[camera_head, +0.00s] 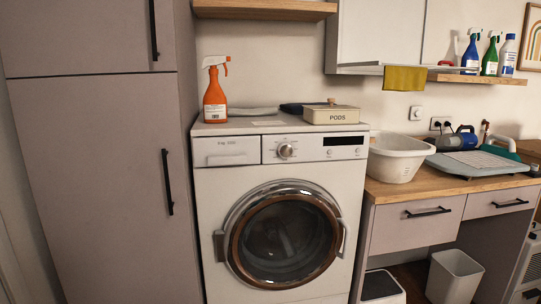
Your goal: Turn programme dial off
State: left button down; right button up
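The programme dial (285,150) is a round, light knob on the upper front panel of the white washing machine (207,187). It sits just right of the detergent drawer (226,151). The dial is too small for me to read its setting. A dark display with small buttons (343,146) is to its right on the same panel. The round door (284,238) below looks closed. Neither of my grippers shows in the head view.
An orange spray bottle (215,92) and a PODS box (331,114) stand on the machine's top. A tall grey cabinet (92,180) stands left. A white basin (396,158) sits on the wooden counter (455,184) at right. The space before the panel looks clear.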

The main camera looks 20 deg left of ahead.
aim_at(285, 150)
jog(key=u, duration=0.75)
jog(key=i, duration=1.25)
jog(key=u, duration=0.25)
